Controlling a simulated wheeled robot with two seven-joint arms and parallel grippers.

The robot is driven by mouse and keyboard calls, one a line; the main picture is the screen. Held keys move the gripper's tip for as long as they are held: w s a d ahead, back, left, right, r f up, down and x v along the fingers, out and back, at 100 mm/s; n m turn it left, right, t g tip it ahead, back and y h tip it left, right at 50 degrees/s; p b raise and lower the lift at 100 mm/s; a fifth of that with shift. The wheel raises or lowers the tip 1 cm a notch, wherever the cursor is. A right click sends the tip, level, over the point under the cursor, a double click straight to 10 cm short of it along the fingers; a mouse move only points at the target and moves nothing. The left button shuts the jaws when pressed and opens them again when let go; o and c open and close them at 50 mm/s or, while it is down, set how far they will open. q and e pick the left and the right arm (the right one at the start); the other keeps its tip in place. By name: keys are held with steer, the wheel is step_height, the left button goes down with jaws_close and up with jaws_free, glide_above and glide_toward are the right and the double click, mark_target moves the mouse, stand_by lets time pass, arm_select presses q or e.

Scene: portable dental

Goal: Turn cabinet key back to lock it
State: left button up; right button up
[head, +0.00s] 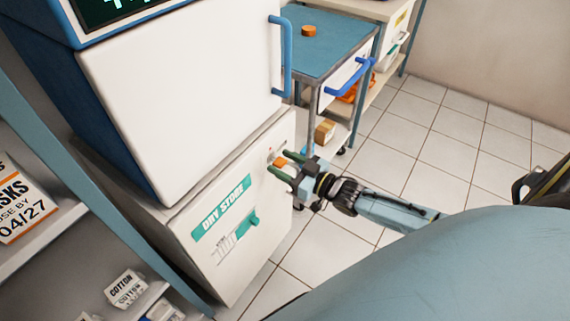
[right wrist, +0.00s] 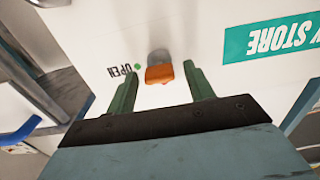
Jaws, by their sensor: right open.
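The white cabinet (head: 250,215) with a teal "DRY STORE" label stands at the middle of the head view. Its orange key (head: 280,161) sits in the lock near the upper right of its front. In the right wrist view the orange key (right wrist: 159,74) stands out from a grey lock (right wrist: 158,55), beside a green dot and the word "OPEN" (right wrist: 120,69). My right gripper (head: 286,163) is open, its two green fingers on either side of the key. In the right wrist view the right gripper (right wrist: 160,88) shows gaps between both fingers and the key. My left gripper is out of view.
A large white unit with a blue handle (head: 286,58) stands above the cabinet. A blue-topped trolley (head: 325,40) stands behind, with an orange item (head: 308,31) on it. A shelf (head: 45,225) is at the left. The tiled floor at right is mostly clear.

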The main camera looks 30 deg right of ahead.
steer(key=c, duration=1)
